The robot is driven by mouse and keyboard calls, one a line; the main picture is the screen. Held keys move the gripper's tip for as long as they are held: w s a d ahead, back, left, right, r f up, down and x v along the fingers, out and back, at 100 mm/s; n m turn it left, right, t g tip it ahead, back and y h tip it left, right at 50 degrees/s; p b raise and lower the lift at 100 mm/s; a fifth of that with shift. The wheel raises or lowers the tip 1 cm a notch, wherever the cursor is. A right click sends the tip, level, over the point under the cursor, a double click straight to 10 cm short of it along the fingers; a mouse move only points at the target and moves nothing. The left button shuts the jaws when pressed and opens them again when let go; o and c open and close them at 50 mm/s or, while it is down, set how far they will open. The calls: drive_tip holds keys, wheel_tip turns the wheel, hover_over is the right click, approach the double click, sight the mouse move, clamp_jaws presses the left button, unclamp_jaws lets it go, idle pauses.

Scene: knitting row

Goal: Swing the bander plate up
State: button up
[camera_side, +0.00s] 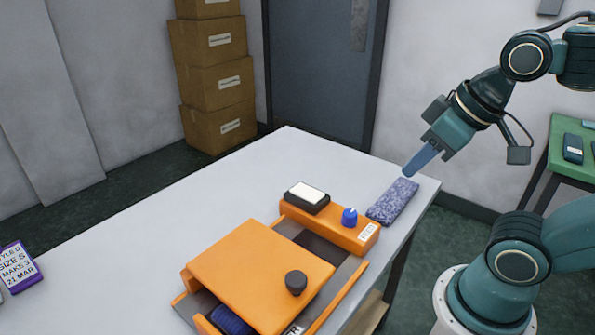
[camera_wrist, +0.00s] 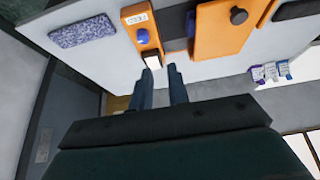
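The orange bander plate (camera_side: 248,262) lies flat, or nearly so, on the machine bed in the side view, with a dark round knob (camera_side: 296,282) near its right corner. In the wrist view the plate (camera_wrist: 215,32) is at upper right, with its knob (camera_wrist: 238,15) near the top. My gripper (camera_side: 408,172) hangs in the air near the table's far right corner, above the blue speckled pad, well away from the plate. In the wrist view its two fingers (camera_wrist: 160,70) stand apart with nothing seen held between them.
An orange block (camera_side: 335,228) with a blue knob (camera_side: 349,217) and a dark box with a white top (camera_side: 307,196) stands behind the plate. The blue speckled pad (camera_side: 393,202) lies by the table edge. Purple labelled packs (camera_side: 18,270) are at far left.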

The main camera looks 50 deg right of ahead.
drive_tip(key=o, duration=0.7)
drive_tip(key=shift+w+a, duration=0.2)
drive_tip(key=shift+w, duration=0.05)
drive_tip(key=shift+w+a, duration=0.25)
drive_tip(key=shift+w, duration=0.05)
drive_tip(key=w+a+f+g, duration=0.1)
drive_tip(key=w+a+f, duration=0.1)
drive_tip(key=a, duration=0.3)
drive_tip(key=w+a+f+g, duration=0.2)
drive_tip(key=w+a+f, duration=0.1)
drive_tip(key=a, duration=0.3)
drive_tip(key=w+a+f+g, duration=0.2)
drive_tip(key=w+a, duration=0.1)
drive_tip(key=a, duration=0.3)
drive_tip(key=shift+w+f, duration=0.25)
drive_tip(key=shift+f, duration=0.1)
drive_tip(key=shift+a+f+g, duration=0.3)
drive_tip(key=shift+a+f, duration=0.1)
drive_tip(key=shift+a, duration=0.2)
